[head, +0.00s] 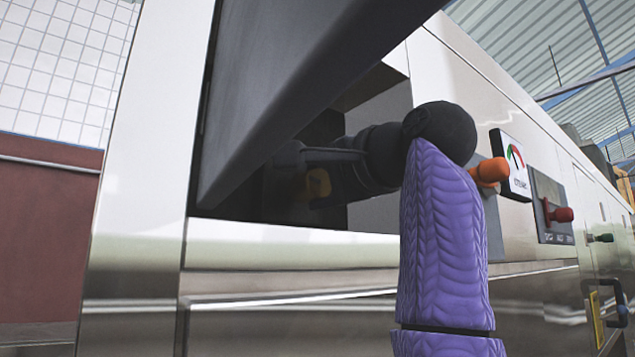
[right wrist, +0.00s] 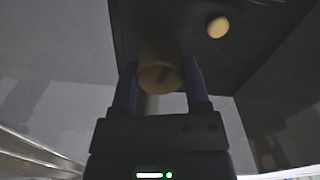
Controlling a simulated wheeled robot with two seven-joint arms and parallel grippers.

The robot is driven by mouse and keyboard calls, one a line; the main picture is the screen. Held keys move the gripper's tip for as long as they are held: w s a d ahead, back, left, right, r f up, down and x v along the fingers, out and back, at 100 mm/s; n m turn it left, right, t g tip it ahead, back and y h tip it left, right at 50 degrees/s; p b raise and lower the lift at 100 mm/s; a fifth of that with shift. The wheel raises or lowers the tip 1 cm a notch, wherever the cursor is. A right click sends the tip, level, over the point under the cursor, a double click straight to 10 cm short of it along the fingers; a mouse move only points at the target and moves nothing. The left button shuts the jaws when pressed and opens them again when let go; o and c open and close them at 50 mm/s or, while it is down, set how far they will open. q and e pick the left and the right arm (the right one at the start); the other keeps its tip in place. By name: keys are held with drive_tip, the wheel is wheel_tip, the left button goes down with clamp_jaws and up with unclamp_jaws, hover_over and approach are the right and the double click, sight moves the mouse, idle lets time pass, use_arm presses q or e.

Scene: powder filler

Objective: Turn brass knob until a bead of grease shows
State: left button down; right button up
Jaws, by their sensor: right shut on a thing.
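The brass knob (right wrist: 160,77) is a round, dull-yellow piece with a dark slot on its face, in the upper middle of the right wrist view. My right gripper (right wrist: 160,90) has a finger on each side of it and is shut on it. In the head view the right gripper (head: 318,170) reaches into a dark recess of the steel machine, and a bit of the brass knob (head: 317,184) shows between its fingers. My left gripper is not in view. No grease can be made out in the dim recess.
A second yellowish round piece (right wrist: 218,27) sits on the dark recess wall. A dark hatch panel (head: 290,80) hangs open over the recess, close to my right arm. An orange handle (head: 490,171), a gauge (head: 514,165) and a red knob (head: 560,214) are on the machine front at right.

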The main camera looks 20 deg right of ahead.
drive_tip(key=o, duration=1.3)
drive_tip(key=shift+s+d, duration=0.1)
drive_tip(key=b+v, duration=0.5)
drive_tip(key=v, duration=0.5)
